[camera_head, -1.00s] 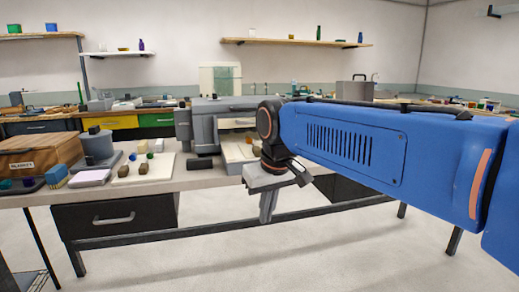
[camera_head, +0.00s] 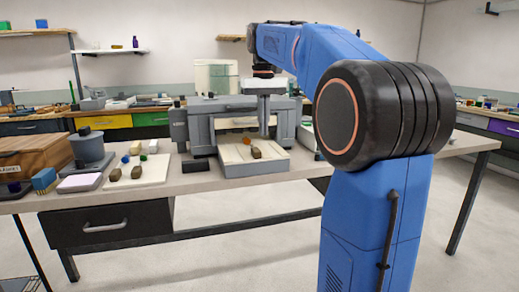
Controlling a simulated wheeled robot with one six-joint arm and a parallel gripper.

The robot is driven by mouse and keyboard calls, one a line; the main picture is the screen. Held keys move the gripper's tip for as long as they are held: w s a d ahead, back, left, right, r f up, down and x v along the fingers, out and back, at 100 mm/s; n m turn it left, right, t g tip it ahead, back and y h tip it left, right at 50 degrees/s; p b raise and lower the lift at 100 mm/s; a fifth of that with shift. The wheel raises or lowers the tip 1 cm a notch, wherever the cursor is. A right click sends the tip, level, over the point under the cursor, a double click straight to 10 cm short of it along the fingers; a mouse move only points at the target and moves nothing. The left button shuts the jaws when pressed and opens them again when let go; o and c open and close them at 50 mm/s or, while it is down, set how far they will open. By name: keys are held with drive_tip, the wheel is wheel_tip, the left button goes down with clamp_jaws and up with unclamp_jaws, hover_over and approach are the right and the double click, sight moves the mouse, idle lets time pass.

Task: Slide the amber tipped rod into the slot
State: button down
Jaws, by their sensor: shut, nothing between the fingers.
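My gripper (camera_head: 264,132) points straight down, shut and empty, above a pale tray (camera_head: 230,158) at the front of a grey bench device. In the tray lie a small amber-yellow piece (camera_head: 246,141) and a brown piece (camera_head: 256,152), below and left of the fingertips. The amber-yellow piece may be the tip of the amber tipped rod; no clear glass shaft shows at this size. I cannot make out the slot.
The grey device (camera_head: 200,135) has uprights around the tray. Left of the board are a grey round-topped stand (camera_head: 90,150), a blue block (camera_head: 44,179), a pinkish pad (camera_head: 80,183) and a wooden box (camera_head: 35,158).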

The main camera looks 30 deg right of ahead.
sight(260, 151)
drive_tip(key=shift+w+d+f, duration=0.2)
drive_tip(key=shift+w+f, duration=0.45)
drive_tip(key=shift+f, duration=1)
drive_tip(key=shift+w+d+f, duration=0.2)
drive_tip(key=shift+w+f, duration=0.45)
drive_tip(key=shift+f, duration=1)
drive_tip(key=shift+w+d+f, duration=0.2)
drive_tip(key=shift+w+f, duration=0.45)
drive_tip(key=shift+f, duration=1)
drive_tip(key=w+d, duration=0.1)
drive_tip(key=w, duration=0.2)
drive_tip(key=w+d, duration=0.1)
drive_tip(key=w, duration=0.3)
drive_tip(key=w+d, duration=0.1)
drive_tip(key=w, duration=0.2)
drive_tip(key=shift+w, duration=0.25)
